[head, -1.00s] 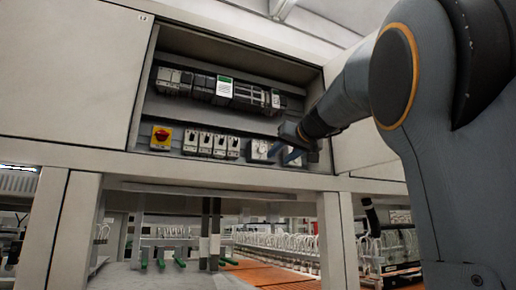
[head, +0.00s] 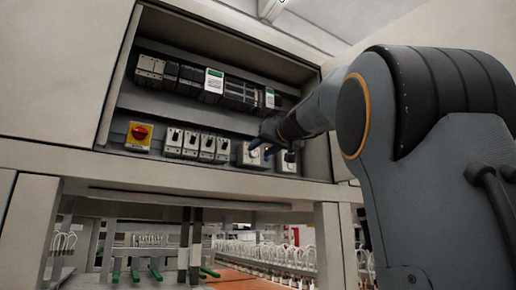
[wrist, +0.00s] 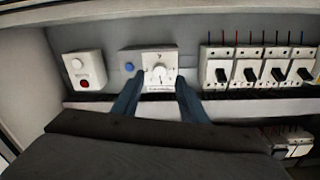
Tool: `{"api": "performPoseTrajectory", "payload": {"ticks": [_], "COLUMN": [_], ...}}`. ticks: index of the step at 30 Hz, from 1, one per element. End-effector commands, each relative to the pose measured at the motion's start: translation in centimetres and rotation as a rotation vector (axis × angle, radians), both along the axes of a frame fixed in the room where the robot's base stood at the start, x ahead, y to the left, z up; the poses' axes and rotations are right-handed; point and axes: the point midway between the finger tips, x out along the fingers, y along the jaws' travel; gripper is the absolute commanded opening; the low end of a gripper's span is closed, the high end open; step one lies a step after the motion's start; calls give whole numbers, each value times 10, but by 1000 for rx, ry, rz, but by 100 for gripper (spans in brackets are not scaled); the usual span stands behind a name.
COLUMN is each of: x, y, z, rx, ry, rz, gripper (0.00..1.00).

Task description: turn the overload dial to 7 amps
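The overload dial (wrist: 159,74) is a round white knob on a pale box with a printed scale and a blue button. In the wrist view it shows between the two fingertips of my gripper (wrist: 159,77). The fingers are apart, one to each side of the dial, with visible gaps. I cannot tell how far the tips are from the box front. The dial's setting is too small to read. In the head view my gripper (head: 262,147) is in front of the dial box (head: 246,154) and partly covers it.
A box with a red button (wrist: 83,77) sits beside the dial box. Several breakers (wrist: 262,67) stand on its other side. A red rotary switch on yellow (head: 139,136) is further left in the cabinet. An upper row of modules (head: 205,83) runs above. The cabinet's side wall (head: 316,148) is close by.

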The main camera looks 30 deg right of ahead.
Motion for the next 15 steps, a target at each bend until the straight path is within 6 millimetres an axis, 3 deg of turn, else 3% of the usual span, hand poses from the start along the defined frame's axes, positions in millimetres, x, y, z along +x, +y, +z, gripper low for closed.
{"api": "performPoseTrajectory", "payload": {"ticks": [6, 15], "x": [25, 32], "y": [-1, -3], "z": [1, 0], "rx": [-1, -1], "ry": [1, 0], "rz": [0, -4], "gripper": [39, 39]}}
